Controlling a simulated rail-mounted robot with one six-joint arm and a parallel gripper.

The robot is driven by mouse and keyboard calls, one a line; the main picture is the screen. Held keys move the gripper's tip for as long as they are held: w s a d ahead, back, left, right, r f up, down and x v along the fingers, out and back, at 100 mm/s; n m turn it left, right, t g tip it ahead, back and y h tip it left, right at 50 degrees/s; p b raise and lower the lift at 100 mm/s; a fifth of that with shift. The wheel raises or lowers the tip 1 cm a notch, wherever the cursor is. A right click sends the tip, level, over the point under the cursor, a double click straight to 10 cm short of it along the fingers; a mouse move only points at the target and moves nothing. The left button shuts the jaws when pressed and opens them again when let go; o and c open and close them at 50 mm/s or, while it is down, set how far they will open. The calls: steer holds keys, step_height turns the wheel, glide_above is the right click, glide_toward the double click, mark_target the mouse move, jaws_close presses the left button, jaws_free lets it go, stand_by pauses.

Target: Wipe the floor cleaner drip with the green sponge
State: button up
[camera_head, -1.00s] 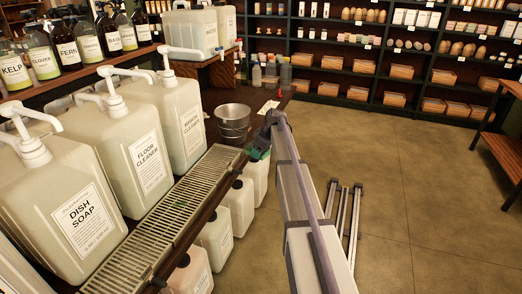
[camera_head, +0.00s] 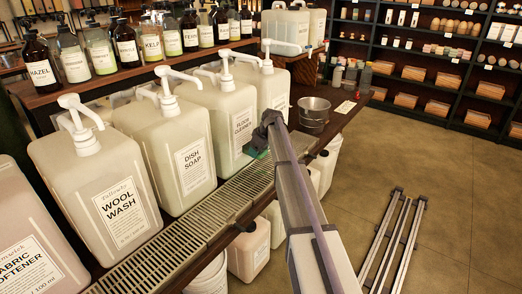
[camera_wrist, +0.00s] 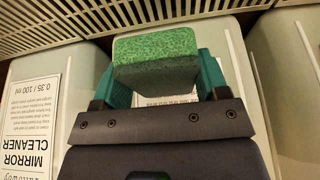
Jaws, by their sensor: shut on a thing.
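The green sponge (camera_wrist: 157,58) is held between the teal fingers of my gripper (camera_wrist: 158,75) in the wrist view. In the head view my gripper (camera_head: 258,149) is low in front of the white floor cleaner jug (camera_head: 223,97), over the far part of the slatted drip tray (camera_head: 228,200). No floor cleaner drip can be made out now; the gripper and arm hide part of the tray.
The dish soap jug (camera_head: 170,140) and wool wash jug (camera_head: 100,185) stand left of the floor cleaner. The mirror cleaner jug (camera_wrist: 35,115) is beside my gripper. A metal bucket (camera_head: 314,114) stands beyond the tray. Bottles line the shelf behind the jugs.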

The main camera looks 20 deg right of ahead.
steer(key=shift+f+b, duration=3.8)
steer(key=shift+s+d, duration=0.7)
steer(key=shift+s, duration=0.45)
steer(key=shift+s+d, duration=0.7)
steer(key=shift+s, duration=0.5)
steer(key=shift+s+d, duration=0.7)
steer(key=shift+s, duration=0.45)
steer(key=shift+w, duration=0.3)
steer(key=shift+w+a, duration=0.7)
steer(key=shift+w, duration=0.4)
steer(key=shift+w+a, duration=0.7)
steer(key=shift+w, duration=0.4)
steer(key=shift+w+a, duration=0.7)
steer(key=shift+w, duration=0.4)
step_height(320, 180, up, 8)
steer(key=p, duration=0.7)
steer(key=shift+s+f+p, duration=0.1)
steer(key=shift+s+p, duration=0.05)
steer(key=shift+p, duration=0.2)
steer(key=shift+f, duration=0.2)
steer(key=b, duration=0.6)
glide_above(257, 168)
steer(key=s, duration=0.1)
steer(key=f, duration=0.5)
steer(key=shift+s+d+f, duration=0.1)
steer(key=shift+d+f, duration=0.1)
steer(key=shift+f, duration=0.2)
steer(key=shift+f+b, duration=1)
steer(key=shift+b, duration=0.05)
